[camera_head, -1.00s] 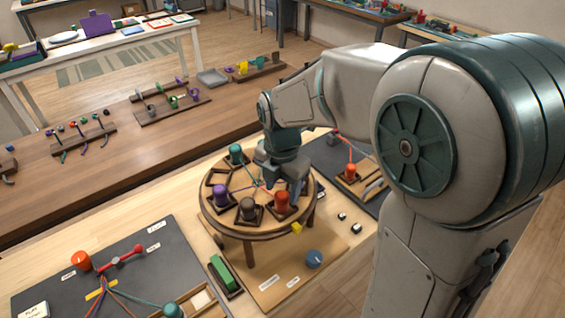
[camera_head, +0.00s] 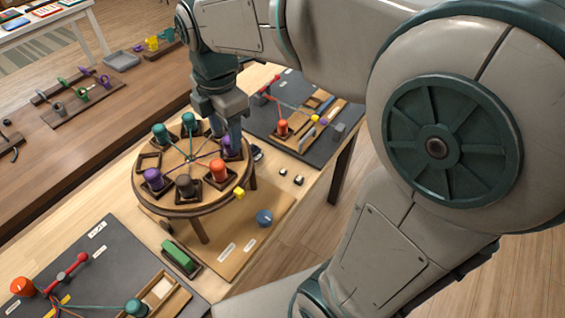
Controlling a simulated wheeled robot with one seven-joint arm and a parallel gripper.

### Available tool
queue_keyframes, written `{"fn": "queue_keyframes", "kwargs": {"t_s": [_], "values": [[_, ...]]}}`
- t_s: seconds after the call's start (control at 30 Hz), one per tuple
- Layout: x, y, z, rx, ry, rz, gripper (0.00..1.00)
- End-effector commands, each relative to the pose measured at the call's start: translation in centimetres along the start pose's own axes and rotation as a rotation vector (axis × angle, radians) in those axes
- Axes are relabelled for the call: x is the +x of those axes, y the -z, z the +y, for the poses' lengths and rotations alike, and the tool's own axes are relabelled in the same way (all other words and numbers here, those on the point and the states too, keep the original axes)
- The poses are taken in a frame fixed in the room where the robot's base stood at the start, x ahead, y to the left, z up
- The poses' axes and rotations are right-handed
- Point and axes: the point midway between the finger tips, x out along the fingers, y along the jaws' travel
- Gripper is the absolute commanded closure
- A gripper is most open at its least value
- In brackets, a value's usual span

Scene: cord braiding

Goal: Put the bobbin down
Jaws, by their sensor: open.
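The round braiding stand (camera_head: 190,212) carries several bobbins in square holders, with cords running to its centre. A purple bobbin (camera_head: 227,146) is at the right rear of the stand, partly hidden by my gripper. My gripper (camera_head: 227,133) points down with open fingers right at this bobbin; whether they touch it cannot be told. An orange bobbin (camera_head: 217,170), a dark bobbin (camera_head: 185,186) and another purple bobbin (camera_head: 153,179) stand along the front. Two teal bobbins (camera_head: 160,133) (camera_head: 189,122) stand at the back. A holder at the left (camera_head: 149,162) is empty.
A yellow block (camera_head: 239,193) is at the stand's right edge. A blue knob (camera_head: 264,217) and a green block (camera_head: 180,257) are in front. Dark mats (camera_head: 90,270) (camera_head: 290,88) with cord samples lie at front left and back right.

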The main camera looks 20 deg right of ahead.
Motion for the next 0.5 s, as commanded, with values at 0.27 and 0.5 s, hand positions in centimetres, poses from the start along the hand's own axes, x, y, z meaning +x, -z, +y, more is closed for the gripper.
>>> {"fn": "queue_keyframes", "kwargs": {"t_s": [0.27, 0.5], "values": [[0.5, -2.2, -4.6, 0.638, -0.080, 0.010, 0.47], [1.6, -3.4, -8.5, 1.189, -0.150, 0.043, 0.47]]}}
